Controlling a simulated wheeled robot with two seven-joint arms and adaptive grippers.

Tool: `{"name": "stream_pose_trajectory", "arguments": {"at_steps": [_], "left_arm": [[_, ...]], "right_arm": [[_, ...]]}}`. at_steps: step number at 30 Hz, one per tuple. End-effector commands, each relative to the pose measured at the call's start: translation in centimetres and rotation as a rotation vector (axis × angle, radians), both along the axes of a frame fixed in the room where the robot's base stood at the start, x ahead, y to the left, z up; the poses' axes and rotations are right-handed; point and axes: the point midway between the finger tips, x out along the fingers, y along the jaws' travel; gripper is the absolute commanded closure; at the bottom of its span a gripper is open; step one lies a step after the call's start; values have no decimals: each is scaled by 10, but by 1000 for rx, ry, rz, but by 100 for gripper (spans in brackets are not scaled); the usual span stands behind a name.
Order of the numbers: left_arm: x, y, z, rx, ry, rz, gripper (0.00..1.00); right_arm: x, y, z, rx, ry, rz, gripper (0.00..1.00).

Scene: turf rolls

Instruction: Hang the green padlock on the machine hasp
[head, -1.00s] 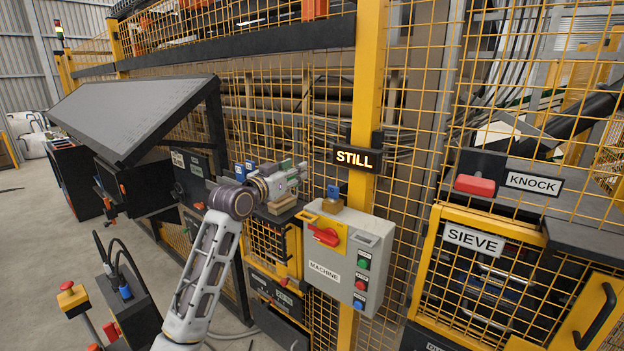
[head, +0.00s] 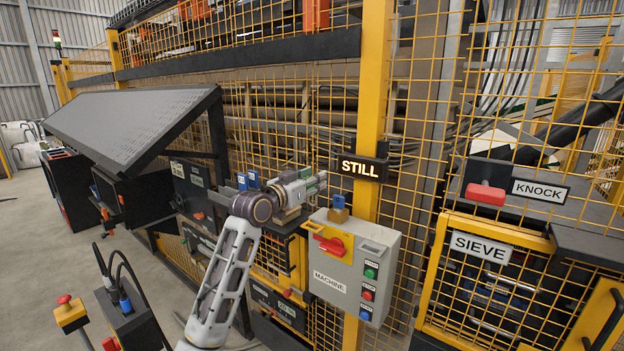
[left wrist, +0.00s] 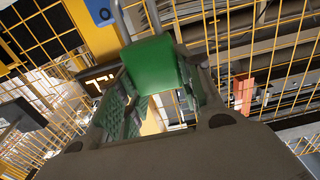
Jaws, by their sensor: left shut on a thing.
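In the left wrist view, the green padlock (left wrist: 150,68) sits between the fingers of my left gripper (left wrist: 155,88), its grey shackle pointing up in the picture. In the head view, my left gripper (head: 312,184) is shut above and left of the grey MACHINE box (head: 352,265); the padlock cannot be made out clearly there. The box carries a red switch handle (head: 333,246) on a yellow plate. I cannot pick out the hasp itself for certain. My right gripper is not in view.
A brass-coloured block with a blue top (head: 338,209) stands on the MACHINE box. A lit STILL sign (head: 361,168) hangs on the yellow post just right of my gripper. Yellow mesh fencing lies behind. A red KNOCK handle (head: 486,193) is farther right.

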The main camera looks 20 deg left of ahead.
Motion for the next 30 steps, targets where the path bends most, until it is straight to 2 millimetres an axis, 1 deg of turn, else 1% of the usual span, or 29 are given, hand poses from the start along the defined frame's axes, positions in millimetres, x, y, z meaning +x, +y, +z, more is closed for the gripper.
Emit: {"name": "stream_pose_trajectory", "arguments": {"at_steps": [11,17,30], "left_arm": [[0,0,1,1,-1,0,90],[0,1,2,2,-2,1,90],[0,0,-25,1,-1,0,90]], "right_arm": [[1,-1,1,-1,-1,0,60],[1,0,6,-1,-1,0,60],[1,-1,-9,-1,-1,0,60]]}}
